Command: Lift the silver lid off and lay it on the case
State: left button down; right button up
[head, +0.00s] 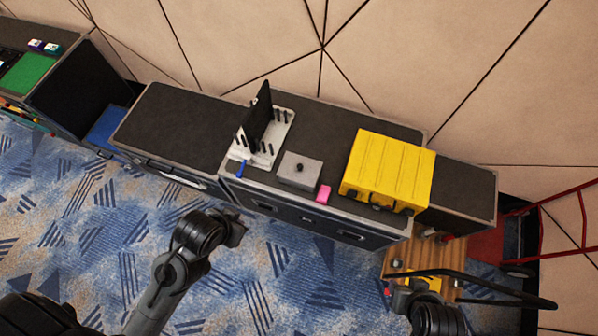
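A grey-silver square lid (300,169) with a small dark knob on top sits flat near the front edge of a dark-topped case (330,120). What is under the lid is hidden. A yellow ribbed case (388,168) stands to its right on the same top. My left gripper (236,232) is in front of the cases, to the lower left of the lid and apart from it. Its fingers are too small and dark to read. My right gripper (398,289) is at the lower right, near a wooden crate; its fingers cannot be made out.
A white rack (268,137) with a black panel, a blue item (241,169) and a pink block (323,193) are near the lid. A lower dark case (180,125) stands left with a clear top. The wooden crate (430,252) and a red frame (560,208) are at right.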

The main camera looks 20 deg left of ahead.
pick_arm(q)
jog(key=c, duration=1.8)
grip_release()
jog(key=shift+d, duration=0.2)
jog(key=shift+c, duration=0.2)
jog(key=shift+o, duration=1.1)
jog(key=o, duration=0.7)
jog(key=shift+o, duration=0.5)
jog(key=shift+a, duration=0.1)
